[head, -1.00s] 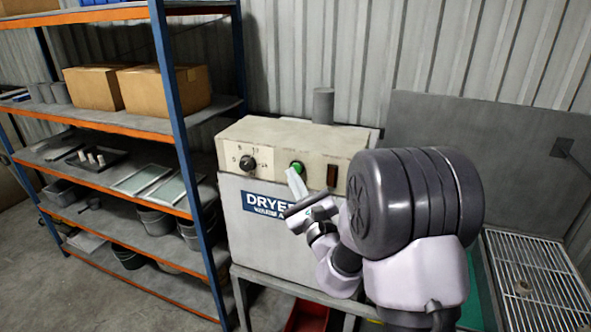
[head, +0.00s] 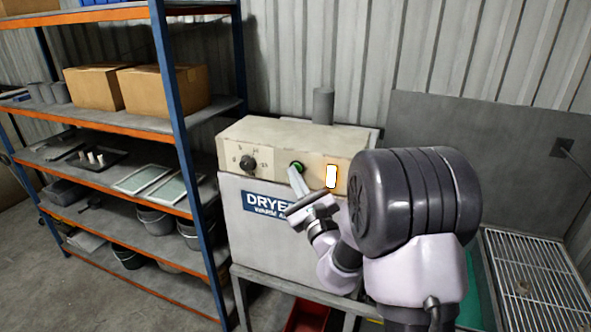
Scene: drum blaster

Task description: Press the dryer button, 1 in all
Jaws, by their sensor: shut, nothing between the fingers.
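The dryer (head: 262,230) is a pale box with a blue DRYER label and a cream control panel on top. Its round green button (head: 297,166) sits mid-panel, partly covered by my gripper. My gripper (head: 293,170) is shut and empty, its fingertips at the lower edge of the button; whether they touch it I cannot tell. A rectangular lamp (head: 331,176) right of the button glows bright white with an orange edge. A black dial (head: 248,162) is at the panel's left. My arm hides the dryer's right part.
A blue and orange shelf rack (head: 168,95) with cardboard boxes (head: 165,90), trays and buckets stands close on the left. A grey cylinder (head: 323,105) rises behind the panel. A metal grate (head: 540,285) is at the right. A red bin (head: 306,318) is below the dryer.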

